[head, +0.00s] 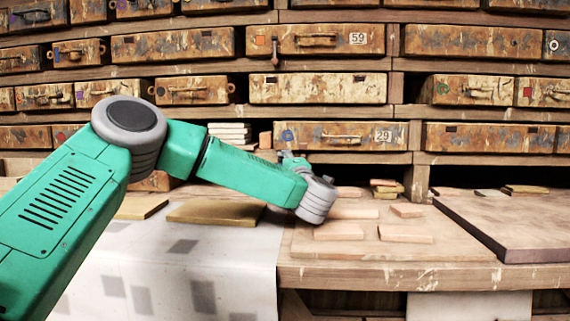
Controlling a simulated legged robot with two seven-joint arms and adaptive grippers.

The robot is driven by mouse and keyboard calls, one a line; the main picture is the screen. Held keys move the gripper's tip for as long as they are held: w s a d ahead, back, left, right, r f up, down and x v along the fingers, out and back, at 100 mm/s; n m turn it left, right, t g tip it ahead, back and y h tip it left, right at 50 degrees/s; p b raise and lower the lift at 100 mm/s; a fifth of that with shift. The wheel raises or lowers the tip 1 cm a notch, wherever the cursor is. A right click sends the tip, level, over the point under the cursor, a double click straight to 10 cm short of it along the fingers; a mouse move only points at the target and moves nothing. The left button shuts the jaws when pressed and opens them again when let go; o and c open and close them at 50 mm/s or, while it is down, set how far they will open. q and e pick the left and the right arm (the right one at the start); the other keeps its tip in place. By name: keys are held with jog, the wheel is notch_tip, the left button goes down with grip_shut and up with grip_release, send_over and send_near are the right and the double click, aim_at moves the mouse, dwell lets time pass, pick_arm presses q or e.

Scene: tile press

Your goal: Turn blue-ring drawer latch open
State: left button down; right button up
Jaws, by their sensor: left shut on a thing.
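The drawer with a blue ring (288,135) at its left end and the number 29 (383,135) sits in the lower row of the cabinet. It has a pale handle at its middle and looks closed. My left arm reaches in from the left, and my left gripper (292,160) is at the drawer's lower left, just under the ring. It is small and partly hidden by my wrist. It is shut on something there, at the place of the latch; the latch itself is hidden. My right gripper is not in view.
A wooden bench (430,268) with several pale tiles (405,233) lies below the drawers. A thick dark-edged board (500,222) is at the right. A spotted white sheet (190,265) and an olive slab (217,212) lie under my arm. Other worn drawers fill the wall.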

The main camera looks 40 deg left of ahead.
pick_arm(q)
jog(key=shift+f+n, duration=0.35)
jog(key=shift+n, duration=0.15)
jog(key=c, duration=1.6)
grip_release()
jog(key=shift+c, duration=0.2)
jog(key=shift+s+a, duration=0.1)
jog(key=shift+r, duration=0.1)
jog(key=v, duration=1.1)
jog(key=shift+s+d, duration=0.25)
jog(key=shift+d, duration=0.15)
